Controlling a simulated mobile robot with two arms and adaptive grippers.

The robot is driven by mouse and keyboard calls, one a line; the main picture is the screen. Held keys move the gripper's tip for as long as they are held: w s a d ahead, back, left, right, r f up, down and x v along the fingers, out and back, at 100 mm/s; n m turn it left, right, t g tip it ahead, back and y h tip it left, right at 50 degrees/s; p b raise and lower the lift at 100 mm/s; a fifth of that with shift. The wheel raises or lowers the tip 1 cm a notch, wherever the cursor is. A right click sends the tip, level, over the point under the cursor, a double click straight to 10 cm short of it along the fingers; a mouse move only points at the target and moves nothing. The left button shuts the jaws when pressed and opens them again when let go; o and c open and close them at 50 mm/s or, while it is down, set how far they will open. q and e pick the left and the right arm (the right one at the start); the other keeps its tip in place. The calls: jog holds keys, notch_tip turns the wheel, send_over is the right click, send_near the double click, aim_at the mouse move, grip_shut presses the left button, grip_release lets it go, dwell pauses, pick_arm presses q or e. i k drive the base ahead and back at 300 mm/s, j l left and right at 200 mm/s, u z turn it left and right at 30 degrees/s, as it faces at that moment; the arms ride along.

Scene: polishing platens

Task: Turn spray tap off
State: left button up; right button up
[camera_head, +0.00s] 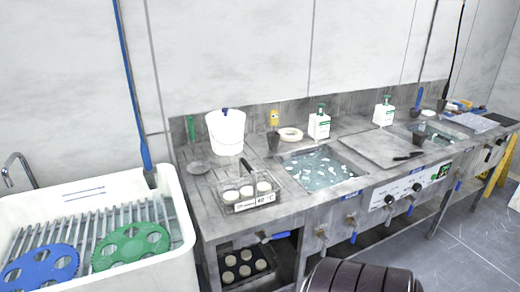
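Several taps with blue lever handles are on the front of the grey metal bench (215,215). One blue lever (275,237) sits at the left, above the open shelf, and lies roughly level. Another tap (350,221) is further right, below the sink, with a blue lever hanging down. A blue spray hose (128,75) hangs at the left and ends in a blue spray handle (147,158) above the white basin. I cannot tell which lever is the spray tap, and no spray is visible. Neither of my grippers is in view.
The white basin (178,205) holds a metal rack with a blue disc (38,272) and a green disc (131,245). A metal faucet (18,168) stands behind it. A wire basket (247,193) and a white bucket (226,132) stand on the bench. Floor at right is clear.

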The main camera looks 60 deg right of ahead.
aim_at(277, 236)
jog(key=z, duration=2.1)
